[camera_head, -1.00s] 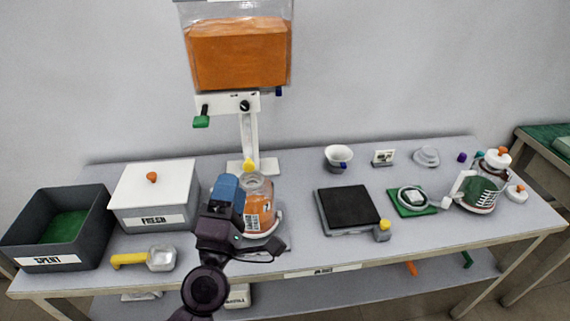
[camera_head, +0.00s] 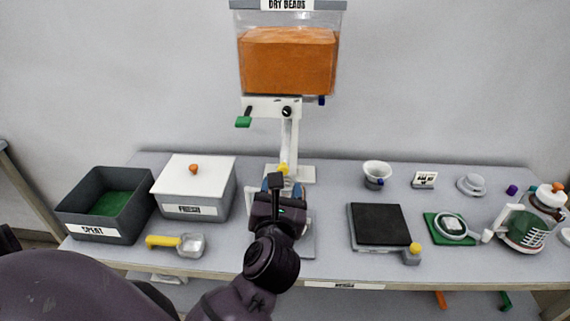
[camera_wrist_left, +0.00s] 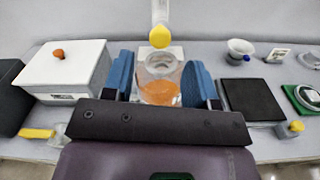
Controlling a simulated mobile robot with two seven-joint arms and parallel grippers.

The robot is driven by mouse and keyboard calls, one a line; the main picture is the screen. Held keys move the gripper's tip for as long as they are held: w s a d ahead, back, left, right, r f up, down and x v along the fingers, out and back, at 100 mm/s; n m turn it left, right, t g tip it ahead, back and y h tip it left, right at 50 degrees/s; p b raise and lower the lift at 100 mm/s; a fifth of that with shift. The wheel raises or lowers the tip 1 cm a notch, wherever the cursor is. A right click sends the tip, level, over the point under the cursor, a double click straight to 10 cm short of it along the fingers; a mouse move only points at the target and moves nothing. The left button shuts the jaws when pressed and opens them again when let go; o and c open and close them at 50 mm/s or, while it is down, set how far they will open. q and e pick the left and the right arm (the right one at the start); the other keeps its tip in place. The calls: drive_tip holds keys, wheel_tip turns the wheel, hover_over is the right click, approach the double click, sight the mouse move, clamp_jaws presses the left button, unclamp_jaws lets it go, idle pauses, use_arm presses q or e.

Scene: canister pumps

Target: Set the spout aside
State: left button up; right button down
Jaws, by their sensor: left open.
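I cannot tell for sure which part is the spout. A clear jar with orange contents (camera_wrist_left: 159,93) and a pale ring-shaped top (camera_wrist_left: 160,63) stands below the yellow tip (camera_wrist_left: 160,37) of a white post; the tip also shows in the head view (camera_head: 283,169). My left gripper (camera_head: 283,187) is open. Its blue fingers lie on either side of the jar in the left wrist view (camera_wrist_left: 158,68). I cannot tell whether they touch it. In the head view the gripper hides most of the jar. My right gripper is not in view.
A clear hopper of orange beads (camera_head: 287,60) stands above. Left are the SPENT bin (camera_head: 128,228), the lidded FRESH box (camera_head: 190,210) and a yellow-handled scoop (camera_head: 178,243). Right are a black-topped plate (camera_head: 378,228), a white cup (camera_head: 377,171) and a glass pot (camera_head: 523,228).

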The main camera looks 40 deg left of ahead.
sight(284, 165)
use_arm(q)
drive_tip(key=x, duration=0.8)
drive_tip(key=shift+w+a, duration=0.15)
clamp_jaws()
